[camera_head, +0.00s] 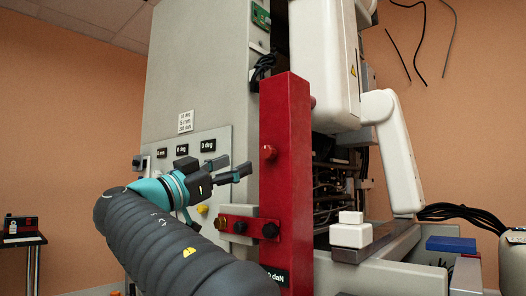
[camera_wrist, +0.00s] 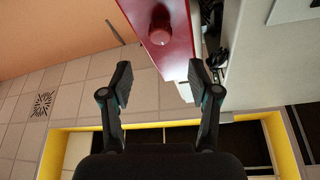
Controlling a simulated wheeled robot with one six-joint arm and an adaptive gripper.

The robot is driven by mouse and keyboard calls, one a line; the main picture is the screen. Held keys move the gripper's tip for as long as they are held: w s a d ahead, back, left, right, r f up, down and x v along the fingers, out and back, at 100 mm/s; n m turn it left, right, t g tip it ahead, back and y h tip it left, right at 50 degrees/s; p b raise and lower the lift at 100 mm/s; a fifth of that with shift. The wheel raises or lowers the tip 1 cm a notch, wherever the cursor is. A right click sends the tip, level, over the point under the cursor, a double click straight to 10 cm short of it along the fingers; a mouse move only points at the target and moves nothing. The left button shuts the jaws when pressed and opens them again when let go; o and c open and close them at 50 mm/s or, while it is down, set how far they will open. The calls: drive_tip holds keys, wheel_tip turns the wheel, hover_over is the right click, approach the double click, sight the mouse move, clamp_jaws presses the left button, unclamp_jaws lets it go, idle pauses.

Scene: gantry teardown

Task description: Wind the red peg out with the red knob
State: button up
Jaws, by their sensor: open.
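A red round knob (camera_head: 268,152) stands out from the face of a tall red column (camera_head: 285,110). In the wrist view the knob (camera_wrist: 161,33) is on the red column face (camera_wrist: 130,12), ahead of my jaws and above the middle of the picture. My gripper (camera_head: 238,167) is open and empty, to the left of the knob in the head view and apart from it. In the wrist view my gripper (camera_wrist: 160,82) has its fingers spread wide with nothing between them. A small reddish stub (camera_head: 312,102) shows at the column's right edge; I cannot tell if it is the red peg.
Behind my gripper is a grey panel with display labels (camera_head: 181,149) and a yellow knob (camera_head: 203,208). A red bracket with dark knobs (camera_head: 270,230) sits low on the column. White gantry parts (camera_head: 395,150) stand at the right. Open tiled floor (camera_wrist: 60,90) shows in the wrist view.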

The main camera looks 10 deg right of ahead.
sight(265, 152)
drive_tip(key=p+x, duration=0.2)
drive_tip(key=x, duration=0.8)
drive_tip(key=shift+c, duration=0.2)
drive_tip(key=c, duration=1.1)
